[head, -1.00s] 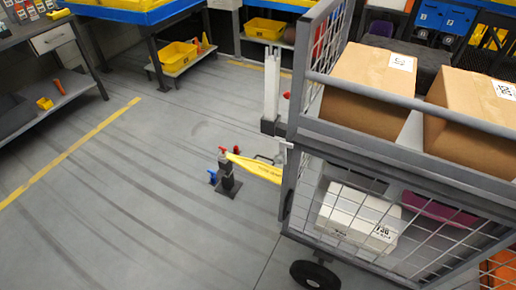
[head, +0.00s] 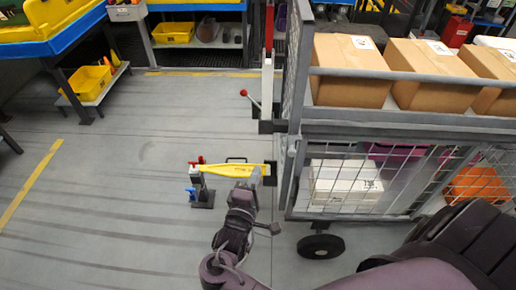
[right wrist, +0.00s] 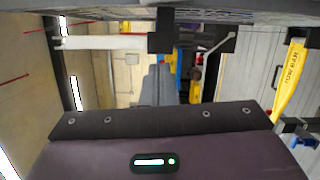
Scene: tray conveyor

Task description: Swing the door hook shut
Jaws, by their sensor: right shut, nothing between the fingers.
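The mesh-sided cart (head: 300,120) stands right of centre in the head view. I cannot clearly single out the door hook; a small light-grey fitting (head: 291,150) shows at the cart's left corner post. My right gripper (head: 257,174) is shut and empty, just left of that post and seen over the right end of a yellow tow bar (head: 225,170). Whether it touches anything is unclear. In the right wrist view the gripper (right wrist: 158,85) points away from the camera, with the yellow bar (right wrist: 289,82) to its right. My left gripper is not in view.
A post (head: 267,85) with a black foot and red-knobbed lever (head: 250,97) stands behind my gripper. A black stand (head: 203,197) supports the yellow bar's left end. Cardboard boxes (head: 346,72) and a white box (head: 345,185) ride in the cart.

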